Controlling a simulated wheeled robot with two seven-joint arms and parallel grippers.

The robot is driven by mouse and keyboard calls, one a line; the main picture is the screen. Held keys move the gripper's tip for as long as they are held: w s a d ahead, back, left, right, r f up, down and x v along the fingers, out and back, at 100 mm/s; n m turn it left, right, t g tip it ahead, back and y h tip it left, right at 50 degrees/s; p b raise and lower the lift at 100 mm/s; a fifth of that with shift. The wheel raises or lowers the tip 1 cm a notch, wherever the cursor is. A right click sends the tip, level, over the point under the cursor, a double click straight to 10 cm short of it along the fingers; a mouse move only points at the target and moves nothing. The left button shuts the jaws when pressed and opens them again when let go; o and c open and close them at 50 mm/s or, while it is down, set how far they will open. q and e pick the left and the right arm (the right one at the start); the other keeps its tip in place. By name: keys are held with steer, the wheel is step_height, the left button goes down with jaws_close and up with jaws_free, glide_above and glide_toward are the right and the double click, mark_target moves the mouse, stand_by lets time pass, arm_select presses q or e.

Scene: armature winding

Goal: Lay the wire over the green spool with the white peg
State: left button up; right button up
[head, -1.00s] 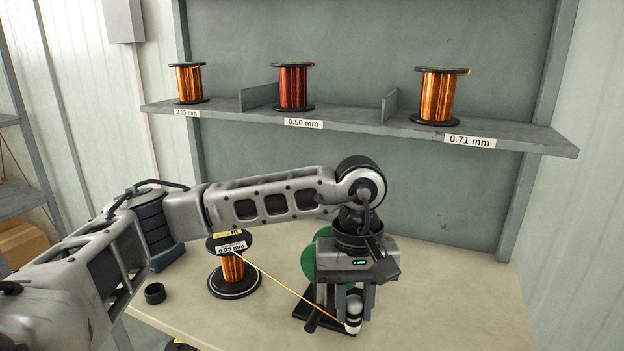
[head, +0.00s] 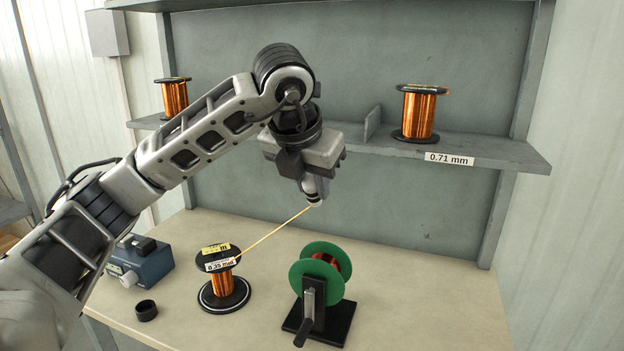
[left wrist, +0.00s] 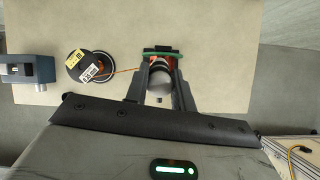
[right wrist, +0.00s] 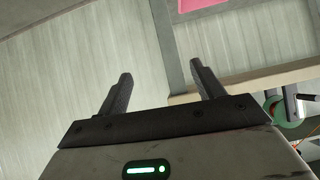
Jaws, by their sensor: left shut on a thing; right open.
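The green spool (head: 303,272), with a reddish winding between its discs, stands on a black stand with a crank handle. My left gripper (head: 313,190) is shut on the white peg (head: 317,204), raised above and behind the green spool. The wire (head: 270,235) runs straight from the 0.35 mm supply spool (head: 222,287) up to the peg and is apart from the green spool. In the left wrist view the green spool (left wrist: 163,52) shows just beyond the peg (left wrist: 158,82) between the fingers. My right gripper (right wrist: 161,75) is open and empty, away from the bench spools.
A shelf (head: 480,152) at the back holds copper spools, including one labelled 0.71 mm (head: 418,115). A blue-grey device (head: 142,262) and a small black ring (head: 147,311) sit left of the supply spool. The bench right of the green spool is clear.

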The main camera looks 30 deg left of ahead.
arm_select(q)
steer(key=shift+f+b, duration=0.5)
steer(key=shift+f, duration=0.25)
step_height(320, 180, down, 4)
steer(key=b, duration=0.3)
steer(key=shift+f, duration=0.1)
steer(key=shift+f+b, duration=0.35)
steer(key=shift+f, duration=0.3)
arm_select(e)
steer(key=shift+w+a+f+m+t, duration=0.3)
steer(key=shift+a+f+m, duration=0.15)
steer(key=shift+f, duration=0.25)
steer(key=shift+s, duration=0.1)
